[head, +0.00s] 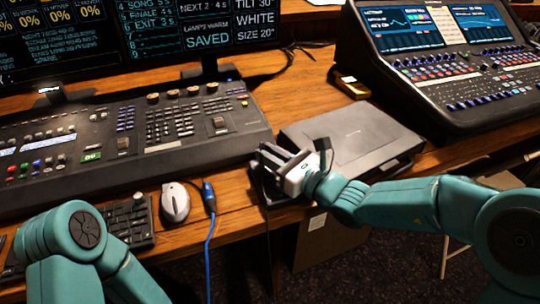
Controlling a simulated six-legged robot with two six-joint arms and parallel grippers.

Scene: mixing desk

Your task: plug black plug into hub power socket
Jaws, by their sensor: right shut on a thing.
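My right gripper (268,156) is at the front left corner of the closed grey laptop-like case, over the desk's front edge. It is shut on a small dark thing, which fits the black plug but is mostly hidden by the fingers.
The grey case (352,138) lies beside my right gripper. A lighting console (130,140) fills the left, and a sound mixer (450,70) stands at the right.

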